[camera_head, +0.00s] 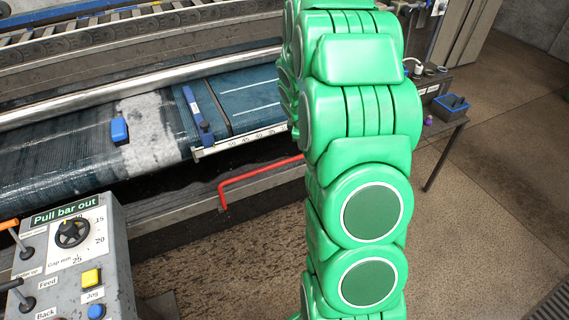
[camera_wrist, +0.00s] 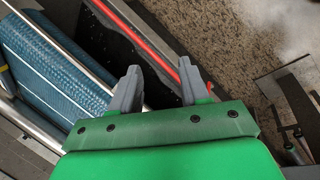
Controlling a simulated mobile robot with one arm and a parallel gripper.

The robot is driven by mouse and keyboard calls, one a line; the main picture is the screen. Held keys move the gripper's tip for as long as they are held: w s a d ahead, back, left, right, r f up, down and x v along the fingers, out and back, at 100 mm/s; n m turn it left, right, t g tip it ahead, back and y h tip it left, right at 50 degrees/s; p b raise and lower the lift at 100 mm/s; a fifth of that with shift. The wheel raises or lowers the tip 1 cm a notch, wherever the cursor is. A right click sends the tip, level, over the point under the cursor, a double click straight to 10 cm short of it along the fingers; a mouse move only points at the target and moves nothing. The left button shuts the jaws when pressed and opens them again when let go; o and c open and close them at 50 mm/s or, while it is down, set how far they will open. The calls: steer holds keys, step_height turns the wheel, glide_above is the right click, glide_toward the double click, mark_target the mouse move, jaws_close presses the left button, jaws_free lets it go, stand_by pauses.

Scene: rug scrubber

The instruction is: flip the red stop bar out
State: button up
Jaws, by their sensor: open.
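The red stop bar (camera_head: 262,172) is a thin bent rod along the front edge of the scrubber, below the blue belt. Its left end bends down, and its right part is hidden behind my green arm in the head view. In the wrist view the red bar (camera_wrist: 138,38) runs diagonally from the top toward my right finger. My gripper (camera_wrist: 158,83) is open, with its two grey fingers apart. The bar's lower end lies close to the right finger; I cannot tell whether they touch. The head view does not show my gripper.
A control panel (camera_head: 75,262) labelled "Pull bar out" stands at lower left, with knobs, levers and buttons. A blue block (camera_head: 119,131) and a blue-handled tool (camera_head: 197,112) lie on the belt (camera_head: 50,150). A side table (camera_head: 447,112) stands at right. Brown floor is open in front.

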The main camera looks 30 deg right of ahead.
steer(key=w+d+f+n, duration=0.2)
steer(key=w+d+f, duration=0.2)
steer(key=f, duration=0.3)
steer(key=n+t+y, duration=0.4)
steer(key=n+t, duration=0.1)
steer(key=t, duration=0.4)
glide_toward(284, 163)
steer(key=r+x, duration=0.1)
steer(key=x, duration=0.4)
steer(key=shift+d+f+n+t, duration=0.15)
steer(key=shift+f+n+t, duration=0.15)
steer(key=shift+f+t, duration=0.5)
steer(key=shift+w+f+t+h, duration=0.15)
steer(key=shift+w+f+t, duration=0.4)
steer(key=shift+w, duration=0.3)
steer(key=shift+w+f+t+h, duration=0.2)
steer(key=shift+w+f+t, duration=0.1)
steer(key=shift+w+t, duration=0.45)
steer(key=shift+w+f+t+h, duration=0.15)
steer(key=shift+w+f+t, duration=0.35)
steer(key=shift+w, duration=0.45)
jaws_close()
